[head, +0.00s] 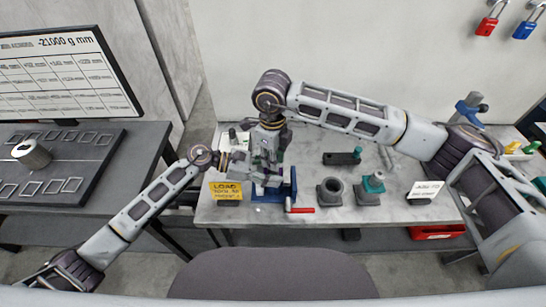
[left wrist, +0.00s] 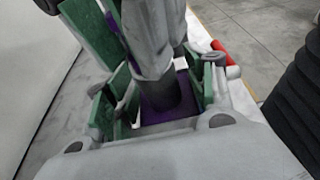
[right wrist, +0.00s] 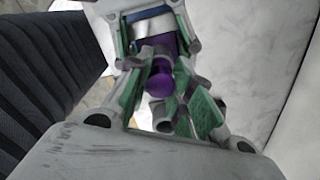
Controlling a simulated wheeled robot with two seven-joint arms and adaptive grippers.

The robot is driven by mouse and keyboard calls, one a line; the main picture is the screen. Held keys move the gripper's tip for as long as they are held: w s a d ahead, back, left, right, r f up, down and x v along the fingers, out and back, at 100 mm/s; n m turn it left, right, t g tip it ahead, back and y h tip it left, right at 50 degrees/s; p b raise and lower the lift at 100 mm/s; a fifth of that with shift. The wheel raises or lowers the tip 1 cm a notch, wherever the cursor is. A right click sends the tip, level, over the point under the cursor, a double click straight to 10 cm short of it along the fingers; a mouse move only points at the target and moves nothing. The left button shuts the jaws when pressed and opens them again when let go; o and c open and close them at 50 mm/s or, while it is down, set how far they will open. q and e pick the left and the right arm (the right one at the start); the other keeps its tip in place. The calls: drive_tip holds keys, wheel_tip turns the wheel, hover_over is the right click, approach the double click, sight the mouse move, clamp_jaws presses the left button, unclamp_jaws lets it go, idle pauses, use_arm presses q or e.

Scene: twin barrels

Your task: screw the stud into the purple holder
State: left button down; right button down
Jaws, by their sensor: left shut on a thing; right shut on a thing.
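The purple holder (left wrist: 168,96) sits between the green-padded fingers of my left gripper (left wrist: 160,82). My left gripper (head: 264,178) comes in low from the left, over the blue vise (head: 270,194) with its red handle. My right gripper (head: 268,150) points down from above, close against the left one. In the right wrist view, a rounded purple piece (right wrist: 160,82) shows between the shut fingers of my right gripper (right wrist: 165,98). I take it for the stud, with more purple behind it. The fingers hide the joint between stud and holder, so I cannot tell how deep it sits.
On the grey bench (head: 300,168) stand a dark hollow cylinder (head: 331,191), a teal-topped block (head: 370,186) and a black block (head: 342,158). A yellow sign (head: 226,191) is at the bench's left front and a white sign (head: 425,192) at right. A monitor (head: 62,72) stands far left.

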drive_tip(key=shift+w+m, duration=0.1)
drive_tip(key=shift+m, duration=0.3)
drive_tip(key=c, duration=1.3)
unclamp_jaws()
drive_tip(key=shift+o, duration=0.2)
drive_tip(key=shift+r, duration=0.1)
drive_tip(key=shift+r, duration=2.2)
